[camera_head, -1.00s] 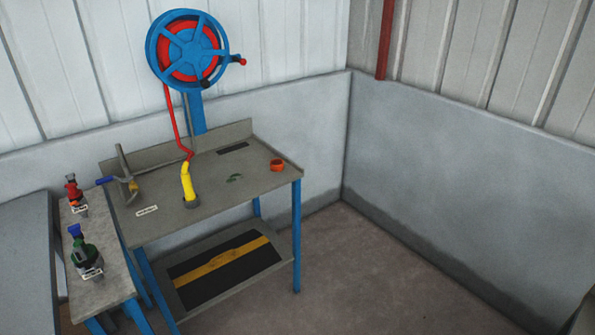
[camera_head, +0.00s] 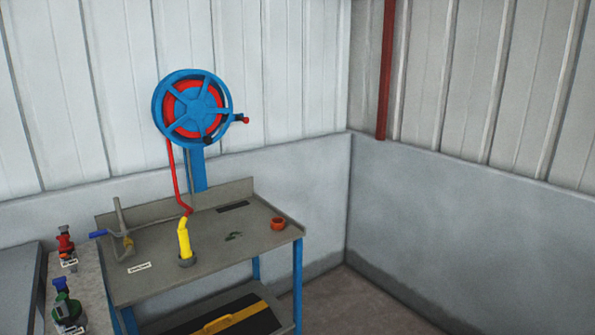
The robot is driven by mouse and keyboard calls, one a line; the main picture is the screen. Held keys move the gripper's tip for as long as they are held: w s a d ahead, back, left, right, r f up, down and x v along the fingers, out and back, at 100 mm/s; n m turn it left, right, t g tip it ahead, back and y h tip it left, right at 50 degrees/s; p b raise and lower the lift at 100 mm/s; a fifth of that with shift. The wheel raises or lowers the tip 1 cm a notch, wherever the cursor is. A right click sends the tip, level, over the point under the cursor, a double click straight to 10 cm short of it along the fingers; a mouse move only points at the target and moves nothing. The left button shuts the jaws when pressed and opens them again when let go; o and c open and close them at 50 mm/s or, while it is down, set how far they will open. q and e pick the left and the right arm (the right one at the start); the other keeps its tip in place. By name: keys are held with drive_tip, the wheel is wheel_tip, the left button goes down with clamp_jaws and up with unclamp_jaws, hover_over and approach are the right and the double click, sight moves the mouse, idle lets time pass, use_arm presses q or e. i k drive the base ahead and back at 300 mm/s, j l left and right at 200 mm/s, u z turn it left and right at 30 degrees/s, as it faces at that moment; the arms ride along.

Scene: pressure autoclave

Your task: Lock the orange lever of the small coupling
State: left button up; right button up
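I cannot make out an orange lever on any coupling at this size. On the side bench at the lower left stand two small fittings: a red one with a dark body (camera_head: 66,243) and a green one with a blue top (camera_head: 66,303). Each has a small white label. An orange-red ring-shaped piece (camera_head: 278,224) sits at the right end of the grey workbench (camera_head: 215,264). Neither of my grippers is in view.
A blue and red hose reel (camera_head: 192,108) stands behind the workbench, its red hose running to a yellow nozzle (camera_head: 184,238). A grey clamp-like device with a blue handle (camera_head: 122,236) is at the bench's left. Open floor (camera_head: 345,302) lies to the right.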

sight(65, 255)
drive_tip(key=u, duration=1.35)
